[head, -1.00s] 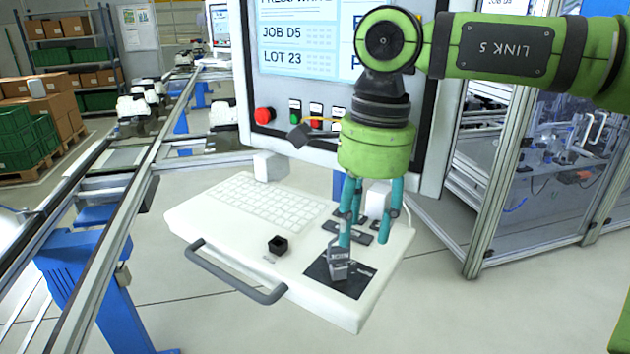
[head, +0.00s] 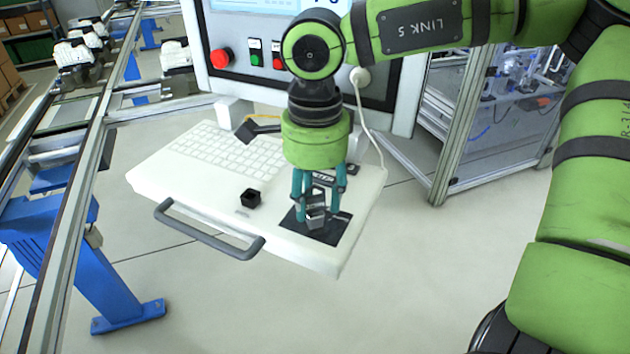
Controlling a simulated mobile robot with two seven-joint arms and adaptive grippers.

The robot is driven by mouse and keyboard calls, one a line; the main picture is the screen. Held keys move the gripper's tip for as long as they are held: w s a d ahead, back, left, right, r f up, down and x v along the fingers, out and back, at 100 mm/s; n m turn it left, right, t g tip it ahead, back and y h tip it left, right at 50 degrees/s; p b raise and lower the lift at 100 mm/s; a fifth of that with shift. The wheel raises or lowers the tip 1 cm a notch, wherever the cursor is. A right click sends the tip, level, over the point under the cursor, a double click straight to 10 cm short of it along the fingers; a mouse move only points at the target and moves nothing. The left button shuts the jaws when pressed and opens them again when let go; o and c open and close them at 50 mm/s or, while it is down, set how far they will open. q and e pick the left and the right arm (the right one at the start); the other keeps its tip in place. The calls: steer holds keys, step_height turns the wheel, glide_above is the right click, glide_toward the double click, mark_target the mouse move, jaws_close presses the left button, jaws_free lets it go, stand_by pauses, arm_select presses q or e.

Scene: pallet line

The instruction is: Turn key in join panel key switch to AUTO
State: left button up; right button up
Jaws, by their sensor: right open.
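The grey key switch (head: 316,217) stands on a black label plate (head: 325,234) near the front right corner of the white panel (head: 204,205). My right gripper (head: 311,214) points straight down over it, its teal fingers open. The fingertips are down at the level of the grey key, with fingers on either side of it in this view. I cannot tell whether they touch it. The lettering on the plate is too small and partly covered, so the key's position is unreadable. My left gripper is out of view.
A black knob (head: 251,198) sits on the panel left of the key switch, beside a keyboard (head: 228,150). A grey handle (head: 205,235) runs along the front edge. The screen housing with a red button (head: 221,58) rises behind. A rail conveyor (head: 75,200) is at left.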

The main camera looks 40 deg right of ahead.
steer(key=shift+s, duration=0.1)
steer(key=c, duration=0.3)
jaws_close()
steer(key=shift+m+b, duration=0.4)
steer(key=shift+b, duration=0.05)
steer(key=shift+m+b, duration=0.85)
steer(key=shift+m, duration=0.15)
steer(key=m+b, duration=0.2)
steer(key=m, duration=0.1)
steer(key=shift+a+m, duration=0.1)
steer(key=shift+m, duration=0.2)
steer(key=m+b, duration=0.2)
steer(key=shift+m, duration=0.3)
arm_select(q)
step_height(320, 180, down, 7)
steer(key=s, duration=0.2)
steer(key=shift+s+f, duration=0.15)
arm_select(e)
steer(key=shift+m, duration=0.5)
